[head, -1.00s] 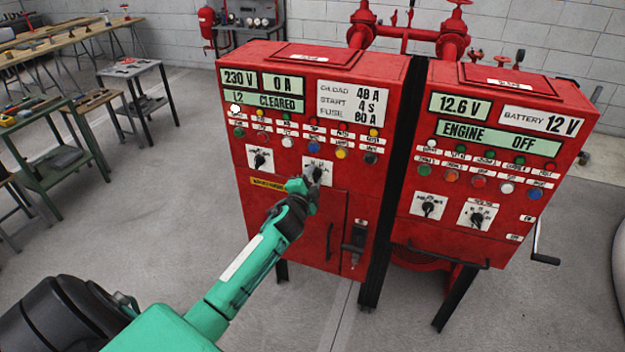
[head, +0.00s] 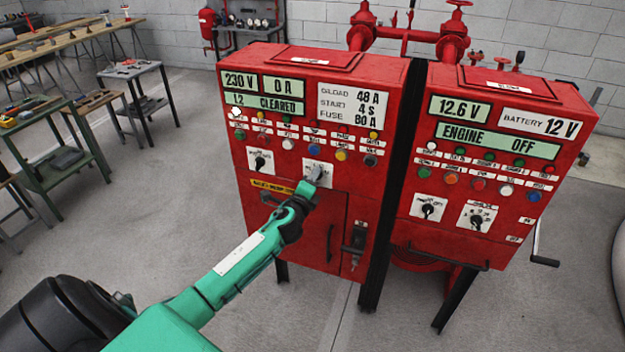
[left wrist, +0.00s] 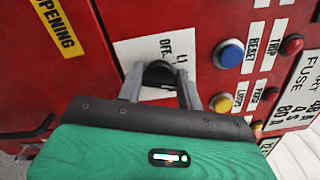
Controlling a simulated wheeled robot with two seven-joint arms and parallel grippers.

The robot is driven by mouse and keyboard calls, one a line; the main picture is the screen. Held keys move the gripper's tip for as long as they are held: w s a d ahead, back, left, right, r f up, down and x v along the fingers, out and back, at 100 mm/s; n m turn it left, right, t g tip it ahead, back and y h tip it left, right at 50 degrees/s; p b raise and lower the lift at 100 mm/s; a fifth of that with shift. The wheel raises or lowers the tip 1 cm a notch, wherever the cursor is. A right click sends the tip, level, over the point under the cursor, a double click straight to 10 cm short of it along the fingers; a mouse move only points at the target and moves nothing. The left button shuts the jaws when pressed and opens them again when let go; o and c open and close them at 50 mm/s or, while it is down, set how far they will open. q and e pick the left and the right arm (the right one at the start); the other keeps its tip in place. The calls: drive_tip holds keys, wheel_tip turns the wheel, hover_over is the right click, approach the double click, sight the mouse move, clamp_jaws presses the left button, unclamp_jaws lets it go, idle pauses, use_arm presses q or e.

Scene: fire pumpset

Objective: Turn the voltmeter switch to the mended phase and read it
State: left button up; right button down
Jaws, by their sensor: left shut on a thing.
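The left red cabinet (head: 250,205) carries the voltmeter switch, a dark knob on a white plate. In the left wrist view the knob (left wrist: 158,73) sits between the two grey fingers of my left gripper (left wrist: 160,85), which is shut on it. "OFF" and "L1" show on the plate beside it. In the head view my left gripper (head: 312,178) covers the knob, so its pointer is hidden. The displays at the cabinet's top read 230 V (head: 240,82), 0 A (head: 285,87) and "L2 CLEARED" (head: 265,102). My right gripper is not in view.
A second switch (head: 260,161) is left of the gripped one. Rows of coloured buttons and lamps sit just above. The right red cabinet (head: 405,240) reads 12.6 V and "ENGINE OFF". Benches with tools stand at left; open floor lies in front.

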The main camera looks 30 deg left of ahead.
use_arm(q)
drive_tip(key=shift+f, duration=0.1)
idle(0.5)
drive_tip(key=o, duration=1)
drive_tip(key=shift+b+v, duration=1.85)
drive_tip(key=shift+v, duration=5.1)
drive_tip(key=shift+a, duration=0.1)
